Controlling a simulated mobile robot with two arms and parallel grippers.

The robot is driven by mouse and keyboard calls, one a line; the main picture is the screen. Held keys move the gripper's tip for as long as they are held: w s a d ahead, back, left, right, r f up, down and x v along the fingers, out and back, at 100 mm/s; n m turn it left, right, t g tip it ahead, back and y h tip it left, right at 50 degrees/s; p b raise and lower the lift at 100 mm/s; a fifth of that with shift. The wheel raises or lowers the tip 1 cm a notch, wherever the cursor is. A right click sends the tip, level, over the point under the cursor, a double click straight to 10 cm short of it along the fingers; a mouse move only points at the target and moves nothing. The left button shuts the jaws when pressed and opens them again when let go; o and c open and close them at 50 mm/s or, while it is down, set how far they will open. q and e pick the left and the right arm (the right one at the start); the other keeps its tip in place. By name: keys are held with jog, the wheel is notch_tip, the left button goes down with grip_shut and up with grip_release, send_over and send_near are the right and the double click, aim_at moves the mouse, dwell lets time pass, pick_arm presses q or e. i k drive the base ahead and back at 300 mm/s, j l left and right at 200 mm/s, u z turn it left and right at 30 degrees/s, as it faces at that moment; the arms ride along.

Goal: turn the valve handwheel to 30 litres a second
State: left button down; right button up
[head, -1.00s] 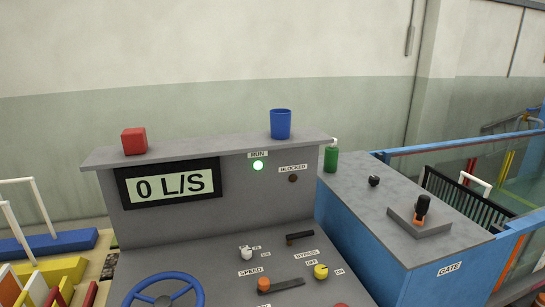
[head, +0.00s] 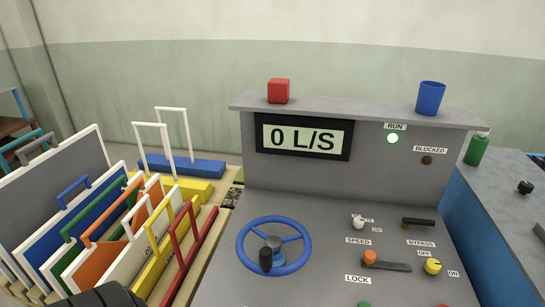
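The valve handwheel (head: 274,243) is a blue three-spoked ring with a grey hub. It lies on the sloping grey console, left of the switches. A dark upright knob (head: 265,260) stands on its near side. The display (head: 302,138) above it reads 0 L/S. The green RUN lamp (head: 393,138) is lit, and the BLOCKED lamp (head: 427,160) is dark brown. Neither gripper shows; a dark rounded part at the bottom left edge looks like part of my arm. Nothing touches the wheel.
A red cube (head: 279,91) and blue cup (head: 430,98) stand on the console top. Coloured handled panels (head: 85,225) crowd the left.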

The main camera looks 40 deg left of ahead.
aim_at(274, 243)
jog(key=u, duration=1.35)
